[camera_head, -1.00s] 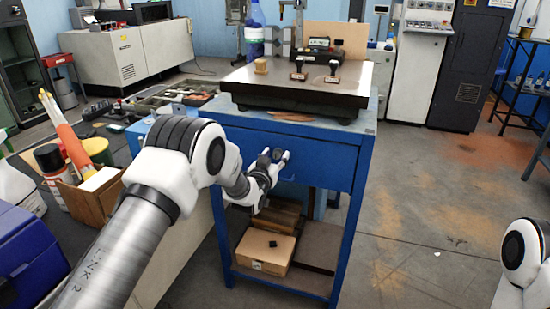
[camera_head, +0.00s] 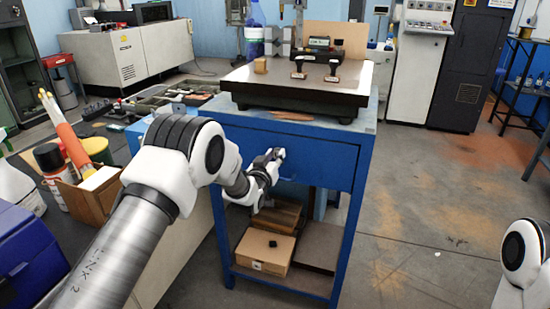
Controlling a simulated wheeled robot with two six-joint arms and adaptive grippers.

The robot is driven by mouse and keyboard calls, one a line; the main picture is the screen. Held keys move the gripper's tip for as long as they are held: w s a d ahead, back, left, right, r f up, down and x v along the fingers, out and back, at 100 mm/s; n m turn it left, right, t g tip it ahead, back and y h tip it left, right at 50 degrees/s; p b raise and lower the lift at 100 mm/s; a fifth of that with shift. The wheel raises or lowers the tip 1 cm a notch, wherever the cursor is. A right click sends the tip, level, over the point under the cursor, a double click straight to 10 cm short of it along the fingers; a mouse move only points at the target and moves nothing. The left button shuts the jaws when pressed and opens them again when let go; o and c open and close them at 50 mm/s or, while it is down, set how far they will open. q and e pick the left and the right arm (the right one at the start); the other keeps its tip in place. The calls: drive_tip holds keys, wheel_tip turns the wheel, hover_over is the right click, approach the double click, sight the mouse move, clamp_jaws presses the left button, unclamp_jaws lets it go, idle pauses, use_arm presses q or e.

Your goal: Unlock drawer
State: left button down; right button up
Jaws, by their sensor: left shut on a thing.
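A blue bench (camera_head: 365,160) stands in the middle of the head view, with a wide blue drawer (camera_head: 318,165) under its top. My left gripper (camera_head: 277,155) is at the drawer front, left of its middle. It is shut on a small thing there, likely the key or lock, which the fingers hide. A thin handle shows just right of the gripper, low on the drawer front. The drawer looks closed. My right gripper is out of view; only a white part of my right arm shows at the lower right edge.
A dark surface plate (camera_head: 290,100) on the bench top carries a wooden block (camera_head: 260,65) and stamp-like tools (camera_head: 333,72). A cardboard box (camera_head: 265,252) sits on the lower shelf. A cluttered worktop lies left. The floor right of the bench is clear.

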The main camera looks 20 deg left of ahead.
use_arm(q)
drive_tip(key=n, duration=0.3)
drive_tip(key=shift+n+b, duration=0.3)
drive_tip(key=shift+b, duration=0.05)
drive_tip(key=n, duration=0.4)
drive_tip(key=shift+a+f+n+b, duration=0.1)
drive_tip(key=shift+n+b, duration=0.2)
drive_tip(key=shift+b, duration=0.1)
drive_tip(key=n, duration=0.3)
drive_tip(key=shift+n, duration=0.3)
drive_tip(key=shift+n+b, duration=0.4)
drive_tip(key=shift+n, duration=1.6)
drive_tip(key=c, duration=0.9)
unclamp_jaws()
